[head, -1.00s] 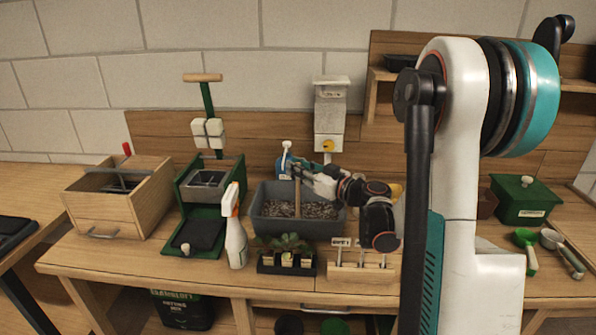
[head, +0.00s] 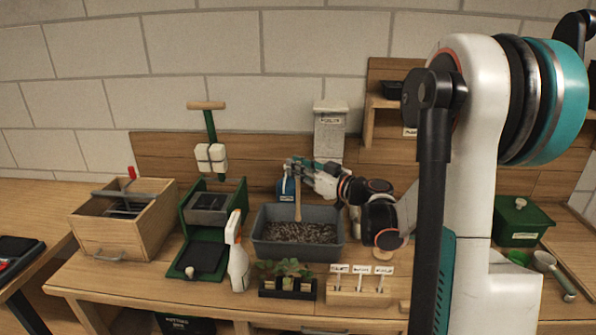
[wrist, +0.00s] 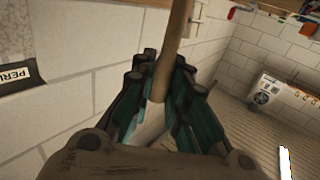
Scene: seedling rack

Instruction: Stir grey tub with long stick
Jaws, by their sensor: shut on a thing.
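The grey tub (head: 270,250) stands on the bench and holds dark, speckled potting mix (head: 298,232). The long stick (head: 298,205) is a pale wooden rod standing nearly upright over the tub. Its lower end reaches the mix; I cannot tell how deep it goes. My gripper (head: 297,168) is above the tub, shut on the upper part of the stick. In the wrist view the stick (wrist: 175,45) runs up between the teal fingers of my gripper (wrist: 165,85).
A spray bottle (head: 238,258) stands left of the tub. A black seedling tray (head: 287,288) and a wooden label block (head: 358,292) stand in front. A green press (head: 208,225) and a wooden box (head: 110,240) stand further left. A white dispenser (head: 329,135) is behind.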

